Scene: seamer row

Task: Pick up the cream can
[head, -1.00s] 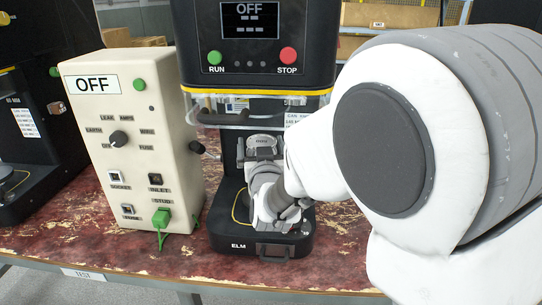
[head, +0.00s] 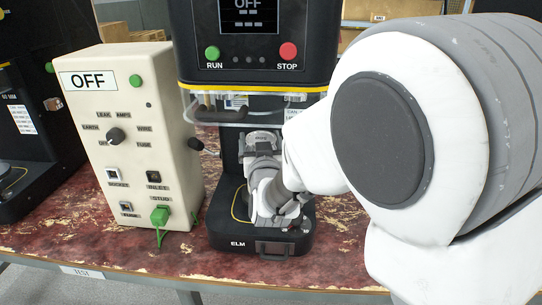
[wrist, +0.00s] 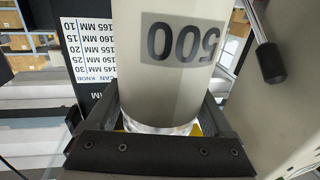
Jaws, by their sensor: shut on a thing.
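The cream can (wrist: 165,65) fills the middle of the wrist view, with a dark "500" printed on it that reads upside down. My gripper (wrist: 165,118) is shut on it, with one finger along each side of the can. A clear, glassy-looking rim shows at the can's lower end in that view. In the head view my wrist is low in front of the black ELM seamer (head: 262,248), over its base. My arm hides much of that area, and I cannot make out the can there.
A cream control box (head: 130,140) reading OFF stands close on the left, with a knob sticking out toward the seamer. The seamer's clear guard (head: 225,105) hangs above my wrist. A scale label (wrist: 85,45) is beside the can. The red worn bench (head: 120,250) is mostly clear in front.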

